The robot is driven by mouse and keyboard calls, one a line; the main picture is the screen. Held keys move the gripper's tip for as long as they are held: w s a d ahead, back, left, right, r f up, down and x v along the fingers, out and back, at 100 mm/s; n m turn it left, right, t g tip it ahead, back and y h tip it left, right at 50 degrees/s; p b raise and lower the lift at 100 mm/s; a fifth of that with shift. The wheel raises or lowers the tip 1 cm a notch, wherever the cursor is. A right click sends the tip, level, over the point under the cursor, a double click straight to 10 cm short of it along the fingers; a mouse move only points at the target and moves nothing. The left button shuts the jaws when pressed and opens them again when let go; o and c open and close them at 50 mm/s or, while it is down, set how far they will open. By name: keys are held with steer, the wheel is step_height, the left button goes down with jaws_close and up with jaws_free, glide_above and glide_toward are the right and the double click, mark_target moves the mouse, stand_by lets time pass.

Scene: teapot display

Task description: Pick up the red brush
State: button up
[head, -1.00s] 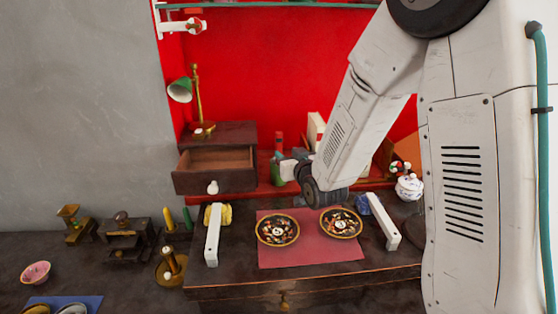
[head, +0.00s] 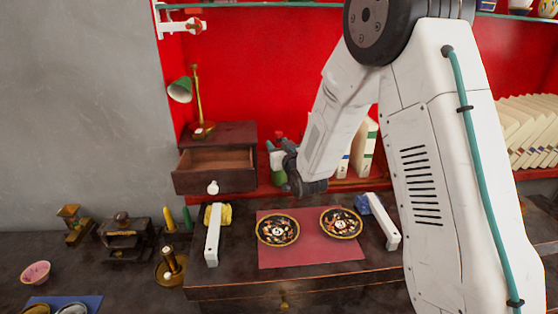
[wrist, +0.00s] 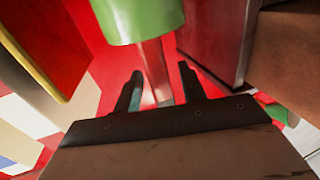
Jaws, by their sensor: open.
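A small red piece (head: 279,135) shows just above my gripper (head: 276,148) in the head view; it may be part of the red brush, but I cannot tell. A green upright thing (head: 278,174) stands below the gripper, in front of the red back wall. In the wrist view my gripper (wrist: 161,78) is open, one finger to each side of a pale shiny shaft (wrist: 156,75). The shaft meets a green cylinder (wrist: 138,18) at the top. I cannot tell whether the fingers touch the shaft. No whole red brush shows clearly.
An open drawer unit (head: 216,180) with a green lamp (head: 180,90) is left of the gripper. White binders (head: 366,147) stand to its right. Two decorated plates (head: 278,230) lie on a red mat (head: 310,256) in front.

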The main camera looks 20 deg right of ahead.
jaws_close()
